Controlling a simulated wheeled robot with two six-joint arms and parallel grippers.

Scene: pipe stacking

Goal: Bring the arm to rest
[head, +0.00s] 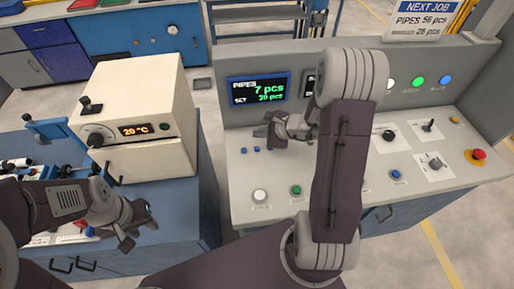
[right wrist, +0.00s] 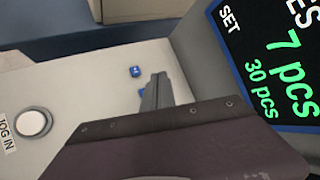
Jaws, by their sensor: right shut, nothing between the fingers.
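My right arm reaches over the grey control console from the front, and its gripper (head: 274,126) is just in front of the pipe-count display (head: 258,90). In the right wrist view the right gripper's fingers (right wrist: 157,92) are together and empty, over the console top beside small blue buttons (right wrist: 135,71). I cannot tell whether they touch the panel. My left gripper (head: 138,224) is low at the left, by the blue bench front, with its fingers apart and nothing seen between them. The display reads 7 pcs, set 30 pcs.
The console (head: 243,207) carries a white button (head: 260,195), a green button (head: 296,190), joysticks and a red emergency stop (head: 476,155). A cream oven (head: 150,115) showing 20 °C stands on the blue bench left of it. My right arm hides the console's middle.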

